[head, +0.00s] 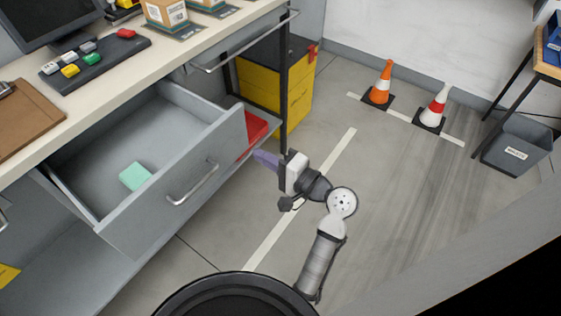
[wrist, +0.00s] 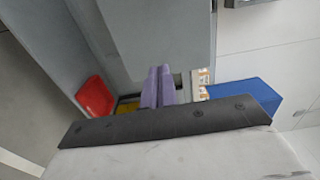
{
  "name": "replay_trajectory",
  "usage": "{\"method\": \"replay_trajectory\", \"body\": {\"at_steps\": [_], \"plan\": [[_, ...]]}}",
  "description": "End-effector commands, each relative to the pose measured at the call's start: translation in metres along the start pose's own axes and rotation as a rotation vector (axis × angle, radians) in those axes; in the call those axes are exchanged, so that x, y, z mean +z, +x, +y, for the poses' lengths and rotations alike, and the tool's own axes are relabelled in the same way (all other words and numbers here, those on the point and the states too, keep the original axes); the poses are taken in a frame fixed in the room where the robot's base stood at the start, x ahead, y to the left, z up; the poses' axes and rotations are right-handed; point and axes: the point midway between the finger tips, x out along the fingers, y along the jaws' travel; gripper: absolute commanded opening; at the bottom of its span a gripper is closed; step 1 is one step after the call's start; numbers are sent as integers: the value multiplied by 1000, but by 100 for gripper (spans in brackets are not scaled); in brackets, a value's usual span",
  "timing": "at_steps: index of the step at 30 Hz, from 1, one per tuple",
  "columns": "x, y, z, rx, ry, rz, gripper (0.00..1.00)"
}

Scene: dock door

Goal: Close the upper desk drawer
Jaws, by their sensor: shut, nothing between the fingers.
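The upper desk drawer (head: 195,190) stands pulled far out of the desk, with a bar handle (head: 192,182) on its grey front. A mint-green block (head: 135,176) lies on its floor. My gripper (head: 258,157) has purple fingers and is outside the drawer, just right of the front panel's right end. In the wrist view the two purple fingers (wrist: 157,86) are together, with nothing between them. A grey panel fills the area above them there, probably the drawer front. I cannot tell whether the fingers touch it.
The desktop (head: 75,110) holds a keyboard, a monitor, boxes and a clipboard (head: 25,115). A red bin (head: 252,130) sits beneath, beside yellow drawers (head: 262,85). Two cones (head: 379,85) and a grey bin (head: 515,148) stand at the right. The floor between is clear.

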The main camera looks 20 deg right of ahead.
Motion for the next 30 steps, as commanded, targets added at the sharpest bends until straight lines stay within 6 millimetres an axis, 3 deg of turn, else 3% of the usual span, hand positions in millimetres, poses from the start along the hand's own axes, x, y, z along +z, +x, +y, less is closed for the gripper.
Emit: {"method": "replay_trajectory", "body": {"at_steps": [3,10,30], "plan": [[1,24,-3,0,1,-3,0],[0,53,-2,1,0,-1,0],[0,68,-1,0,-1,-2,0]]}}
